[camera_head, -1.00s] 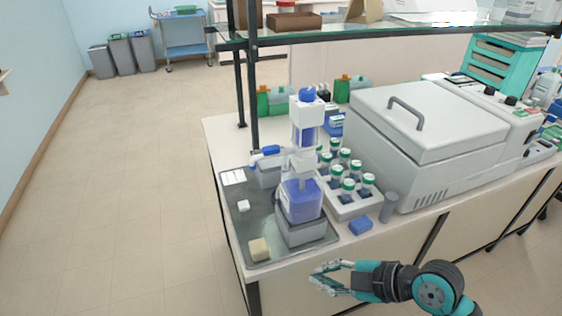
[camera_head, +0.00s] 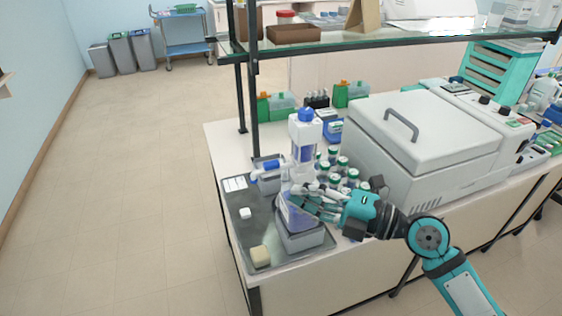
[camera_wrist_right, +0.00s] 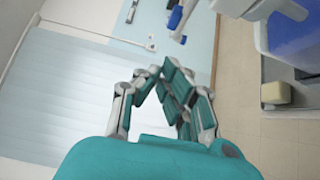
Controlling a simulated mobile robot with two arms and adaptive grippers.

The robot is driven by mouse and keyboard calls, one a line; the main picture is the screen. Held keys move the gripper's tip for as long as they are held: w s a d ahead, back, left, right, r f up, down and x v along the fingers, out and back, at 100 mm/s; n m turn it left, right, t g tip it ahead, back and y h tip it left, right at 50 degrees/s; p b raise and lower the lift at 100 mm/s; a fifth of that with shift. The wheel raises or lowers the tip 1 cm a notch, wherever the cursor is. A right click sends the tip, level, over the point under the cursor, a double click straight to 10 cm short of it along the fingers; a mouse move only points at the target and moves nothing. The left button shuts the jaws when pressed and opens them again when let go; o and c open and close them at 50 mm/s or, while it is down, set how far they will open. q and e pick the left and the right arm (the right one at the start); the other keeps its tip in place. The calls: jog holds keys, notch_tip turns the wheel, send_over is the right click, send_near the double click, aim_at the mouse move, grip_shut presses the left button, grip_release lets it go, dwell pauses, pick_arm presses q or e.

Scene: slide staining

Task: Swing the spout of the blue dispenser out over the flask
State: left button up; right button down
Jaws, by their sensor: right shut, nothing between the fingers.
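The blue dispenser (camera_head: 303,133) stands upright on a grey block (camera_head: 300,238) on the tray, with a blue cap and blue liquid in its bottle. A blue-tipped arm (camera_head: 266,165), which looks like its spout, points left in the head view. The bottle (camera_wrist_right: 292,38) fills the upper right of the right wrist view, with a blue tip (camera_wrist_right: 175,17) at the top. My right gripper (camera_head: 297,198) is shut and empty at the dispenser's bottle, partly covering it; I cannot tell whether it touches. It also shows in the right wrist view (camera_wrist_right: 160,72). I cannot pick out the flask with certainty. My left gripper is out of view.
The grey tray (camera_head: 235,218) also holds a yellow sponge (camera_head: 260,256) and a small white cube (camera_head: 245,213). Green-capped bottles (camera_head: 341,163) stand right of the dispenser, beside a large white machine (camera_head: 420,135). A glass shelf (camera_head: 400,38) runs above the bench. The floor at left is clear.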

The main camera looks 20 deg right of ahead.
aim_at(273, 170)
pick_arm(q)
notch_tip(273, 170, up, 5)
jog(key=p, duration=0.4)
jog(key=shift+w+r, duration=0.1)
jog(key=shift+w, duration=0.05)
pick_arm(e)
jog(key=w+a, duration=0.2)
jog(key=w, duration=0.4)
jog(key=shift+a, duration=0.2)
jog(key=shift+w, duration=0.2)
